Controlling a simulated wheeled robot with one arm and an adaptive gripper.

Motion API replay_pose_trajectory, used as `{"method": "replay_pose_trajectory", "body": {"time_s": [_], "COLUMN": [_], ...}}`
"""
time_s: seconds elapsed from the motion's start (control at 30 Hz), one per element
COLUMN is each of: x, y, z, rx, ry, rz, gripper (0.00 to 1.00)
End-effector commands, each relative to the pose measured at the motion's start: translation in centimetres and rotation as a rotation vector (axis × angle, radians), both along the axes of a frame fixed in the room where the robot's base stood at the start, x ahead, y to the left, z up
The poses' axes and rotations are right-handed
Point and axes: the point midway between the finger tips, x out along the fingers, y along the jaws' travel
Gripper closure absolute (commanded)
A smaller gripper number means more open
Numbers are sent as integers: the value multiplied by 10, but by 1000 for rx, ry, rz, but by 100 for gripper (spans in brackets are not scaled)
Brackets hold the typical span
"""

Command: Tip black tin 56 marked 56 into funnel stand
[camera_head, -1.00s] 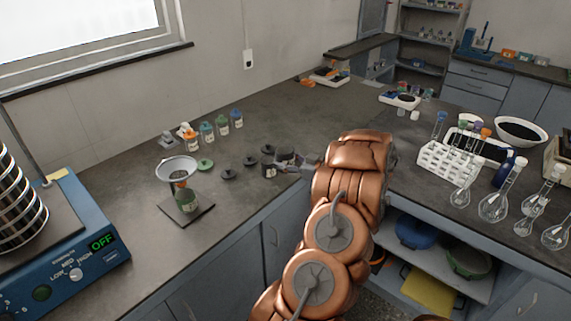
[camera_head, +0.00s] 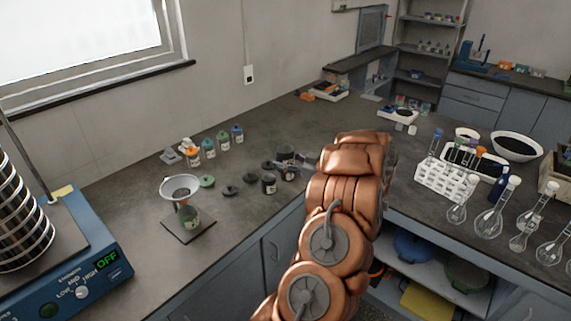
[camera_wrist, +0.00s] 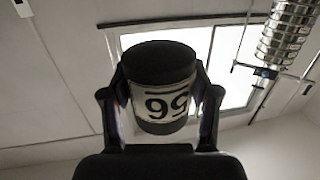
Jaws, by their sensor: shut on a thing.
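My gripper (camera_wrist: 160,95) is shut on the black tin 56 (camera_wrist: 163,108), which fills the space between the two fingers in the wrist view. Its white label shows the digits 56 upside down. In the head view the held tin (camera_head: 286,153) is small and dark at the tip of my gripper (camera_head: 292,168), over the bench. The funnel stand (camera_head: 180,187) is to the left, with a pale funnel above a jar (camera_head: 190,216) on a dark base plate. The inside of the tin is hidden.
Another dark labelled jar (camera_head: 268,184) stands just left of my gripper, with black lids (camera_head: 229,191) and a green lid (camera_head: 206,181) nearby. Several colour-capped bottles (camera_head: 222,140) stand behind. The sieve shaker (camera_head: 75,262) is at left, glass flasks (camera_head: 497,200) at right.

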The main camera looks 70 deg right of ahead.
Motion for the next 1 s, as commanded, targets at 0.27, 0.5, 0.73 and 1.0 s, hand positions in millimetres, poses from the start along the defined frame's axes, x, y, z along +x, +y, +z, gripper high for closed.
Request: {"method": "replay_pose_trajectory", "body": {"time_s": [0.27, 0.5, 0.73, 1.0], "x": [22, 40, 57, 77], "y": [8, 15, 22, 30], "z": [1, 0, -1, 0], "rx": [0, 0, 2, 1], "ry": [-1, -1, -1, -2], "rz": [2, 3, 3, 2], "gripper": [76, 76, 76, 76]}}
